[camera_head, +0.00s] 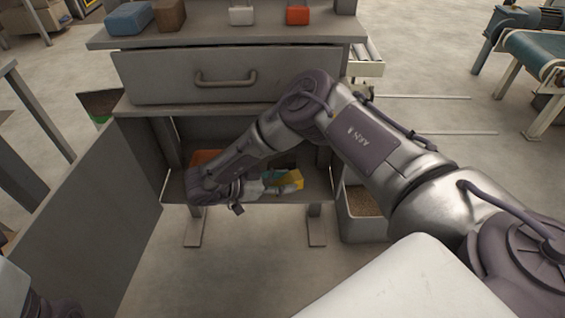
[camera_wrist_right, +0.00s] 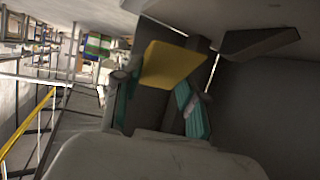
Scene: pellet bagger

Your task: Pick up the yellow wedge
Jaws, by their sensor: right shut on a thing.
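The yellow wedge (camera_head: 289,180) is inside the low open compartment under the drawer in the head view. My right gripper (camera_head: 278,182) reaches into that compartment and is shut on the wedge. In the right wrist view the wedge (camera_wrist_right: 170,66) shows as a flat yellow face between the teal-padded fingers of the gripper (camera_wrist_right: 160,100). The head view does not clearly show whether the wedge touches the shelf. My left gripper is not in view; only a dark part of my left arm shows at the lower left corner.
The closed drawer (camera_head: 225,76) is above the compartment, and the open grey door (camera_head: 90,225) stands at its left. An orange-red thing (camera_head: 205,157) is inside at the left. Blue (camera_head: 128,18) and brown (camera_head: 169,14) blocks sit on the top. A bin of pellets (camera_head: 362,203) stands at the right.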

